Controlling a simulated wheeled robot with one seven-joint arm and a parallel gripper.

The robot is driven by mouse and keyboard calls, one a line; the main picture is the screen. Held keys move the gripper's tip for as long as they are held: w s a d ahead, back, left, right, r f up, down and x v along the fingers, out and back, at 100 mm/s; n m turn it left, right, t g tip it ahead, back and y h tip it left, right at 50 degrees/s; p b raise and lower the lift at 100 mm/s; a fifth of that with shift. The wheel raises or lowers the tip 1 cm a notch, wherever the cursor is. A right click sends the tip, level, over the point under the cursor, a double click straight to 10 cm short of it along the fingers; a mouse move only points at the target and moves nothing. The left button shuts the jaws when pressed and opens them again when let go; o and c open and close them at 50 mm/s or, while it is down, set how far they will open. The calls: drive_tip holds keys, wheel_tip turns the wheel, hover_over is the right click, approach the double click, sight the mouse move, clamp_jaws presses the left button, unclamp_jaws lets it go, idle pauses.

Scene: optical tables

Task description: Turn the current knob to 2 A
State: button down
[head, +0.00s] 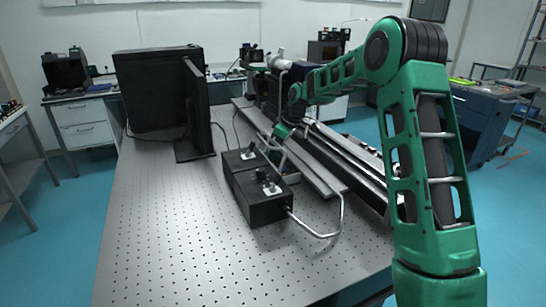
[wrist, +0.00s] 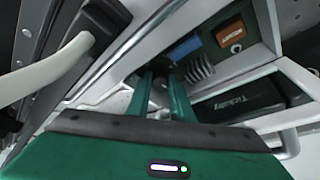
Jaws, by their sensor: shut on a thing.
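My gripper (wrist: 161,78) shows in the wrist view with its two green fingers at the front panel of a grey instrument (wrist: 258,58). The fingers are shut on a small dark part between their tips, which I take to be the current knob; the fingers mostly hide it, and no scale or pointer can be read. A blue panel part (wrist: 186,46) and an orange switch (wrist: 230,33) sit just beyond the fingertips. A ribbed grey part (wrist: 200,69) is beside the right finger. In the head view my gripper (head: 283,131) is small, behind the black boxes.
Two black boxes (head: 262,205) with a bent metal tube stand on the perforated optical table (head: 165,245). The table's front left is clear.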

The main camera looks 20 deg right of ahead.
drive_tip(key=c, duration=1.8)
unclamp_jaws()
drive_tip(key=shift+w+d+r, duration=0.1)
drive_tip(key=shift+w+r, duration=0.1)
drive_tip(key=shift+w, duration=0.05)
drive_tip(key=shift+c, duration=0.2)
drive_tip(key=shift+s, duration=0.1)
drive_tip(key=shift+f, duration=0.15)
drive_tip(key=v, duration=1)
drive_tip(key=shift+r, duration=0.3)
drive_tip(key=shift+d, duration=0.15)
drive_tip(key=shift+s, duration=0.1)
